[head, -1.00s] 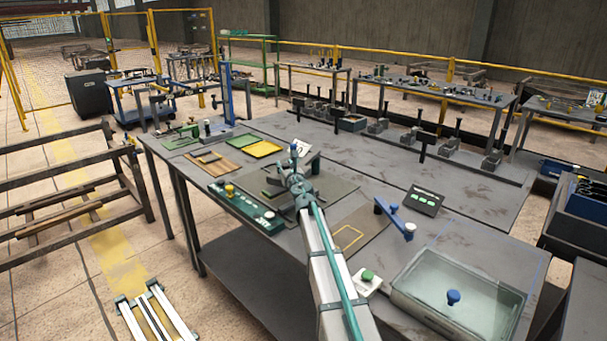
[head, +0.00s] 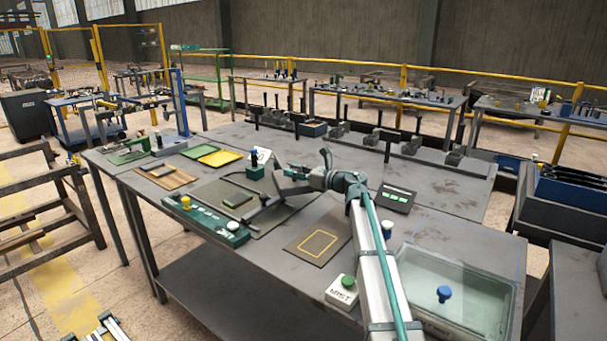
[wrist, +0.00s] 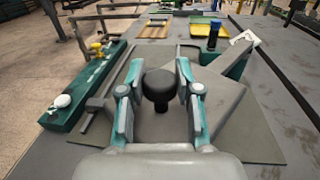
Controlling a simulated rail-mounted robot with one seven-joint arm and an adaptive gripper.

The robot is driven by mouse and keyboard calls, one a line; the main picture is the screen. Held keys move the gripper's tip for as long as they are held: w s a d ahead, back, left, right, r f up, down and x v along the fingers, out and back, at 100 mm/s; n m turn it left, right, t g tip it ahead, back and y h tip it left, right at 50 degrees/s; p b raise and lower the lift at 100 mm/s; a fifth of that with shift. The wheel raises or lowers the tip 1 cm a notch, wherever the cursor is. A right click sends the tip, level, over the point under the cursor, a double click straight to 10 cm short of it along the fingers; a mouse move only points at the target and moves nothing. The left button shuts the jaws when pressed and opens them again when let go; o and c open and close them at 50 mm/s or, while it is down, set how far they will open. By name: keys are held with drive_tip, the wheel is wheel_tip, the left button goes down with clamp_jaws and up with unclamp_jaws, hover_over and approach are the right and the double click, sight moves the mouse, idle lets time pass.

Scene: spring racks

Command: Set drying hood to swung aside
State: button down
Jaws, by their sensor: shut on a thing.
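A grey angled panel (wrist: 222,98), which I take to be the drying hood, lies over the right part of a dark mat (wrist: 262,148). A dark round knob (wrist: 159,84) stands at the panel's near left side in the wrist view. My gripper (wrist: 159,72) is shut on this knob, one finger on each side. In the head view my gripper (head: 290,178) is at the panel (head: 292,188), right of the mat's middle. A teal block with a blue-topped post (head: 254,168) stands at the panel's far side. The panel's underside is hidden.
A green strip with yellow and white buttons (head: 205,220) lies left of the mat.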

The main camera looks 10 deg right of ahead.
drive_tip(key=shift+d, duration=0.1)
idle(0.3)
drive_tip(key=c, duration=0.8)
unclamp_jaws()
drive_tip(key=v, duration=1.2)
